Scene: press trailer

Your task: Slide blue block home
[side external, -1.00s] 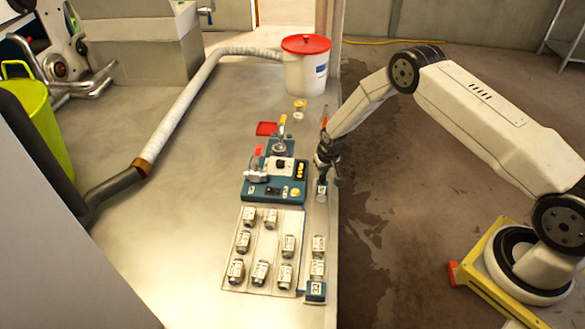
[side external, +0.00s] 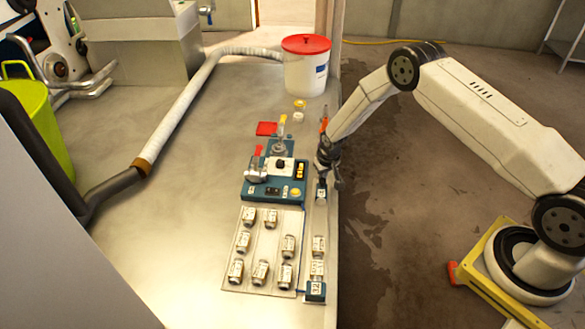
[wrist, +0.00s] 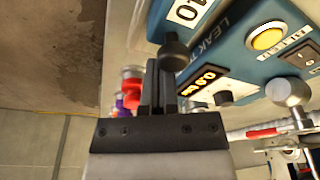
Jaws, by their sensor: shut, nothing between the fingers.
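A small dark blue block with a white number label (side external: 316,290) sits at the near end of the narrow strip along the table's right edge. A second small dark piece with a pale label (side external: 321,190) is at the strip's far part, just below my gripper (side external: 325,166). I cannot tell which is the task's block. In the wrist view my gripper (wrist: 161,75) is shut and empty. Its fingertips are close to a dark round knob (wrist: 173,50), beside a blue surface with a white number label (wrist: 188,12). Whether they touch is unclear.
A blue test panel (side external: 262,190) stands left of my gripper; its yellow button (wrist: 267,39) shows in the wrist view. A white bucket with red lid (side external: 306,75) is behind. The table's left middle is clear.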

